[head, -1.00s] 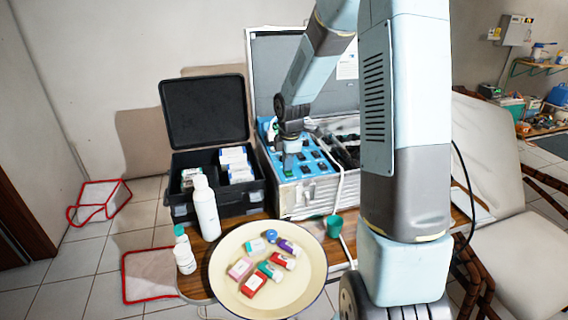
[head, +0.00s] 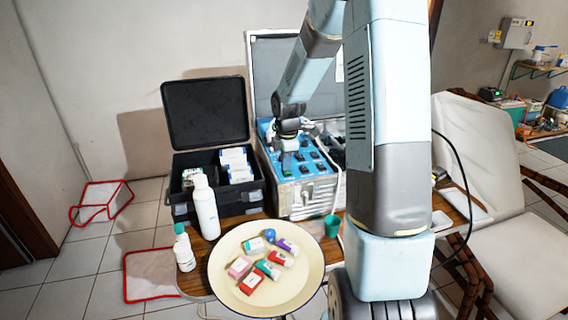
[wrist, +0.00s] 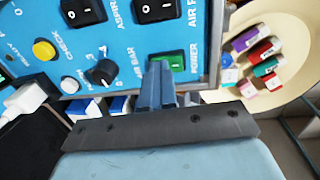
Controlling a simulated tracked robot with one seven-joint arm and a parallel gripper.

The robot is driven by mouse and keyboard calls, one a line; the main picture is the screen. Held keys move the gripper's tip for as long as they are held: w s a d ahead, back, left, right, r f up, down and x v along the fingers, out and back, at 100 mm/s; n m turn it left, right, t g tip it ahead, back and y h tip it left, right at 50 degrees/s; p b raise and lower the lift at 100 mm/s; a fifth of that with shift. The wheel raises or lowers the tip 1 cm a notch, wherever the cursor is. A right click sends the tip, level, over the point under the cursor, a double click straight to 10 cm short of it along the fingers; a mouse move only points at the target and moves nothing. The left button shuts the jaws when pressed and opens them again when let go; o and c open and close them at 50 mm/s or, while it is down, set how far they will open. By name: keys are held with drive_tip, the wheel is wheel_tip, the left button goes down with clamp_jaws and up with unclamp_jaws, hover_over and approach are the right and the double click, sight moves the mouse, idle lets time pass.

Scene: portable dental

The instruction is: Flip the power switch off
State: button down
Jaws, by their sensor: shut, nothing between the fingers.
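The power switch (wrist: 172,62) is a green rocker marked POWER on the blue panel (wrist: 125,52) of the unit in the metal case. In the wrist view, the tips of my gripper (wrist: 160,70) are together and empty. They lie over the left part of the green switch and hide some of it. I cannot tell whether they touch it or which side of the rocker is pressed. In the head view, my gripper (head: 288,152) points down over the front left of the blue panel (head: 312,168).
Black rocker switches (wrist: 155,10), a black knob (wrist: 102,72) and a yellow button (wrist: 43,50) share the panel. A cream basin (head: 225,285) with small boxes stands in front. An open black case (head: 255,192) and a white bottle (head: 205,210) stand left. A green cup (head: 332,226) is close by.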

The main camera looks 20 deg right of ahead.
sight(288, 173)
drive_tip(key=shift+s+a+f+g, duration=0.15)
drive_tip(key=shift+s+f, duration=0.1)
drive_tip(key=shift+s, duration=0.2)
drive_tip(key=shift+s+a+f+g, duration=0.15)
drive_tip(key=shift+s+f, duration=0.1)
drive_tip(key=shift+s, duration=0.2)
drive_tip(key=shift+r, duration=0.1)
drive_tip(key=shift+w+r, duration=0.1)
drive_tip(key=shift+r, duration=0.1)
wheel_tip(288, 173, up, 14)
drive_tip(key=shift+s+d, duration=0.15)
drive_tip(key=shift+s, duration=0.15)
drive_tip(key=shift+r, duration=0.1)
drive_tip(key=shift+s+d+t, duration=0.15)
drive_tip(key=shift+s+t, duration=0.05)
drive_tip(key=shift+t, duration=0.5)
